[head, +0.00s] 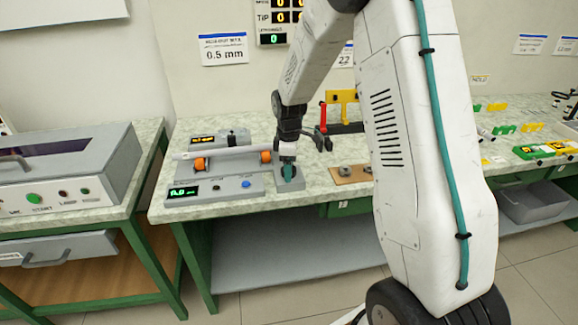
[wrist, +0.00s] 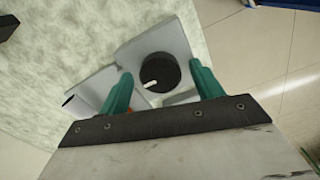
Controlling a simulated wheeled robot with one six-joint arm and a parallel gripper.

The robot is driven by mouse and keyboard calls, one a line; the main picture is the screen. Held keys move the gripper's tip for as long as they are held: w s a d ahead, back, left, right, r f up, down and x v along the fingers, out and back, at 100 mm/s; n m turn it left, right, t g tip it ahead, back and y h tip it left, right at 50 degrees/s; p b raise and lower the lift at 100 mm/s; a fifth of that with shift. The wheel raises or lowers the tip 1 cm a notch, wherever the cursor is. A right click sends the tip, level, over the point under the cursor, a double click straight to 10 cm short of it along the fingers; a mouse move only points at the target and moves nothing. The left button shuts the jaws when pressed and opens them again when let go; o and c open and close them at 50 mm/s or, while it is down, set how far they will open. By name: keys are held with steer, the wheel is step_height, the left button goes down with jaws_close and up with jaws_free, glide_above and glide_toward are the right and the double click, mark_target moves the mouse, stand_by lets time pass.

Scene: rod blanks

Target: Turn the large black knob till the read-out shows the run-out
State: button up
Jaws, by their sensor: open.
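The large black knob (wrist: 160,72) shows in the wrist view, round with a white pointer mark toward its lower left. It sits on a light grey block. My gripper (wrist: 162,82) is open, its two teal fingers on either side of the knob and apart from it in the picture. In the head view my gripper (head: 289,178) points down at the right end of the grey gauge and hides the knob. The green read-out (head: 183,191) is lit on the gauge's front left, its characters too small to read surely. A white rod (head: 222,153) lies across orange rollers.
A grey machine with a lid (head: 62,168) stands on the left bench. A brown board (head: 350,175) with small metal parts lies right of my gripper. A red and yellow fixture (head: 341,108) stands behind it. The bench front strip is clear.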

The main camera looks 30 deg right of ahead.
steer(key=c, duration=1)
steer(key=shift+m, duration=0.3)
